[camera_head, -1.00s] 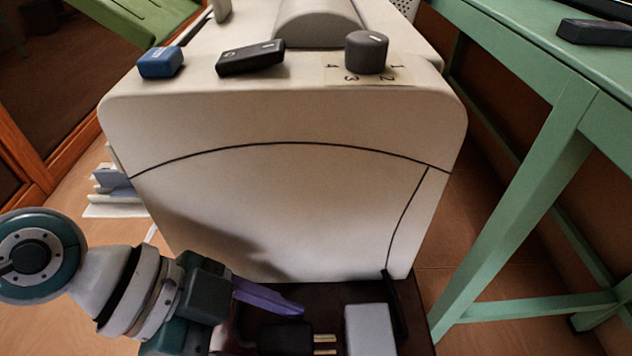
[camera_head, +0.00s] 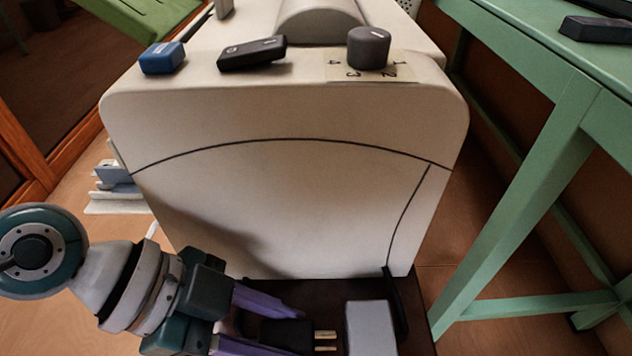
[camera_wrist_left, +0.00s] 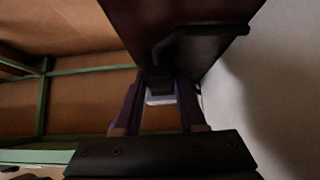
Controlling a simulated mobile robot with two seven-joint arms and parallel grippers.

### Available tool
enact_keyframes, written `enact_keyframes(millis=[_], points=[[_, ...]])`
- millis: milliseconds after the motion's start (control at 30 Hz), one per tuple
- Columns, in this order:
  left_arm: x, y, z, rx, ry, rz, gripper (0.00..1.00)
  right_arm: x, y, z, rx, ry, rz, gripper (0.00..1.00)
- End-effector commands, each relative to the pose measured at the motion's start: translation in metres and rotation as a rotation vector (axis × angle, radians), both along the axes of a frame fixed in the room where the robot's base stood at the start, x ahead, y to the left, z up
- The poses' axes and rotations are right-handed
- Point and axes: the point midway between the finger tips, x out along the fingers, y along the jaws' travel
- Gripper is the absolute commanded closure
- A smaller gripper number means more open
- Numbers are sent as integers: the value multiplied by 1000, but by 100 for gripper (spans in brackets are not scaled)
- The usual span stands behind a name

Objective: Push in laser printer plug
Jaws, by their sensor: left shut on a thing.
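The black plug (camera_head: 287,334) lies low in the head view, its two brass prongs pointing right at the light grey socket block (camera_head: 370,328). A narrow gap shows between the prong tips and the block. My left gripper (camera_head: 292,331) comes in from the left, its purple fingers shut on the plug's body from both sides. In the left wrist view, the dark plug (camera_wrist_left: 160,82) shows between the fingers, with a pale patch of the block behind it. The socket's holes are hidden. My right gripper is not in view.
The large beige printer-like machine (camera_head: 270,215) stands just behind the plug, with a blue button (camera_head: 162,59), a black switch (camera_head: 252,53) and a grey dial (camera_head: 368,48) on top. A black cord (camera_head: 396,305) runs beside the block. A green table (camera_head: 535,170) stands at right.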

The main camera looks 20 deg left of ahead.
Motion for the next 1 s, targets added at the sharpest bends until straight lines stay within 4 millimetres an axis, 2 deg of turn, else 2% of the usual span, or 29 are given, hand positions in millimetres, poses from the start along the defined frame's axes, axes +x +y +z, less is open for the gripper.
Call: enact_keyframes(millis=[600,833,1000], points=[[0,0,0,0,-1,1,100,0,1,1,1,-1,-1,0],[7,-23,4,-3,1,6,100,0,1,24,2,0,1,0],[10,-33,1,1,0,4,100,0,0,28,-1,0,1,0]])
